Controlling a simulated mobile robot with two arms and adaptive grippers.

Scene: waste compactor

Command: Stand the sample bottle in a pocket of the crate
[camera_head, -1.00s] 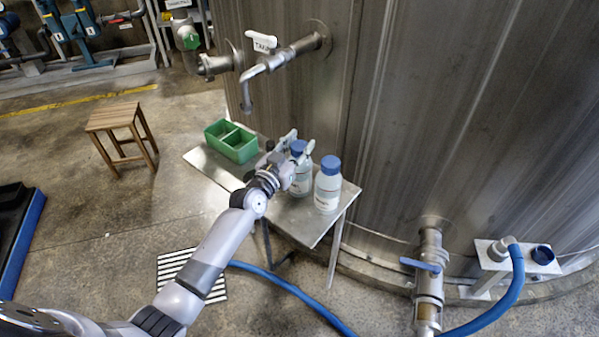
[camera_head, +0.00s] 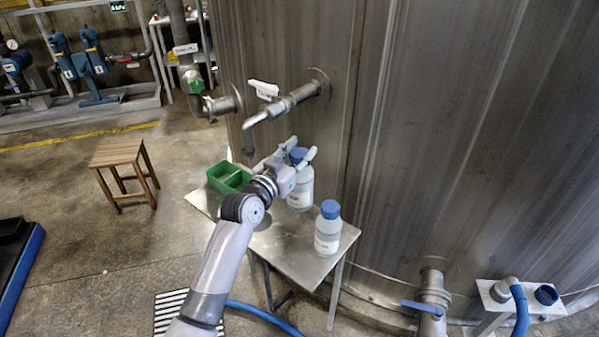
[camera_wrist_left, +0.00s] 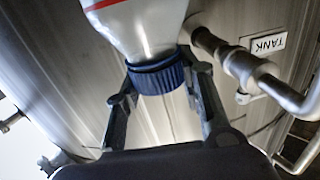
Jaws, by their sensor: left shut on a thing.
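My left gripper (camera_head: 298,155) is shut on the blue-capped neck of a whitish sample bottle (camera_head: 300,192). The bottle hangs roughly upright and appears raised above the metal table (camera_head: 290,252). In the left wrist view the blue cap sits between the two fingers of the gripper (camera_wrist_left: 163,82), with the bottle body (camera_wrist_left: 140,28) beyond it. The green crate (camera_head: 212,181) stands on the table to the left of the held bottle, partly hidden by my arm; its pockets that show look empty. My right gripper is not in view.
A second blue-capped bottle (camera_head: 328,230) stands on the table at the right. A tap (camera_head: 285,105) sticks out from the tank (camera_head: 420,120) above the gripper, close behind it. A wooden stool (camera_head: 122,165) stands left on the floor.

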